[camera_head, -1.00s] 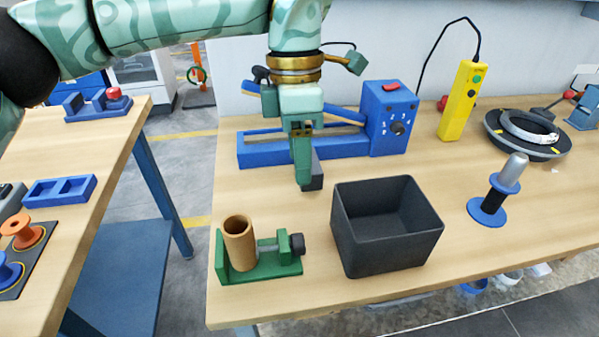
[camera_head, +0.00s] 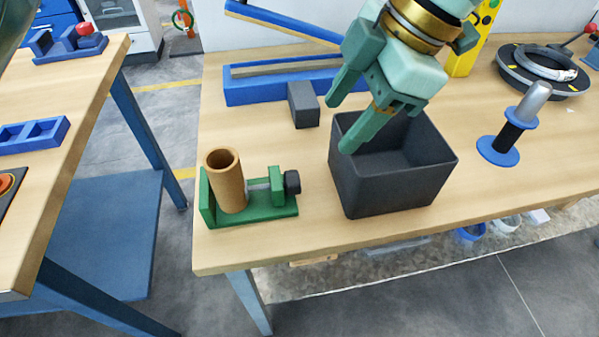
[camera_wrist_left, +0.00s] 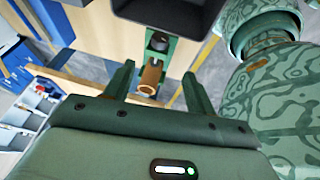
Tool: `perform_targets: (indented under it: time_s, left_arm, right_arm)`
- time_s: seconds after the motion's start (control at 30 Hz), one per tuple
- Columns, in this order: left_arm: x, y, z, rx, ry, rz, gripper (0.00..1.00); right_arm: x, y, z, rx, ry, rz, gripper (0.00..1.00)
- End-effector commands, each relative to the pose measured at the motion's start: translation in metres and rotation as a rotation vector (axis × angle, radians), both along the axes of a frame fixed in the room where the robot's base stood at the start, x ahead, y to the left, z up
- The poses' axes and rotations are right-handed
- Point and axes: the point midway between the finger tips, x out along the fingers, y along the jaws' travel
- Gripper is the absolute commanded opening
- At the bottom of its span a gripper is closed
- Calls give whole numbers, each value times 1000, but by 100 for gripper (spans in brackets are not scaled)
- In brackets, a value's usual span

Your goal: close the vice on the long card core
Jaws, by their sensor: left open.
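The long card core (camera_head: 226,180), a brown tube, stands upright in the green vice (camera_head: 265,212) near the table's front left corner. The core is beside the vice's left jaw. A gap with a grey rod shows between the core and the right green block, which carries a dark knob (camera_head: 292,182). My left gripper (camera_head: 340,124) is open and empty, above the left side of the dark bin, up and right of the vice. In the left wrist view the core (camera_wrist_left: 150,78) and vice (camera_wrist_left: 152,52) show beyond and between the open fingers. My right gripper is not in view.
The dark open bin (camera_head: 440,178) stands just right of the vice. A grey block (camera_head: 303,104) lies behind, before a blue fixture (camera_head: 250,90). A blue-flanged spool holder (camera_head: 498,150) stands at right. Bare table (camera_head: 310,235) lies in front of the vice.

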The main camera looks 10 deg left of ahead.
Motion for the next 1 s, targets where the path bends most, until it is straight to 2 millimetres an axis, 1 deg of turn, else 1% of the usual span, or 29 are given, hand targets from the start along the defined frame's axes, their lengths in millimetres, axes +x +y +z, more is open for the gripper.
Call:
perform_targets:
  time_s: [0.03, 0.13, 0.17, 0.23, 0.4, 0.5, 0.6, 0.7, 1.0]
  left_arm:
    - [2, 5, -17, -1, 10, -1, 56]
    - [2, 15, -42, -3, 14, -3, 56]
    - [3, 18, -50, -2, 13, -3, 56]
    - [3, 25, -67, -3, 14, -3, 56]
    - [3, 42, -103, -3, 12, -2, 56]
    - [2, 49, -118, -4, 10, -2, 56]
    - [2, 54, -127, -4, 8, -3, 56]
    - [2, 56, -132, -4, 4, -3, 56]
    - [2, 58, -133, -3, 2, -1, 56]
  right_arm:
    - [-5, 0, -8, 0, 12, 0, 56]
    - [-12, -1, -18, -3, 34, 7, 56]
    - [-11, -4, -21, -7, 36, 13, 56]
    - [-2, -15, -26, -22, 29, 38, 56]
    - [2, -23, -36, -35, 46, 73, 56]
    - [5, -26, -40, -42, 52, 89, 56]
    - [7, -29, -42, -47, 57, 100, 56]
    - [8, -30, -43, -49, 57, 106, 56]
    - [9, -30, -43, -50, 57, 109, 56]
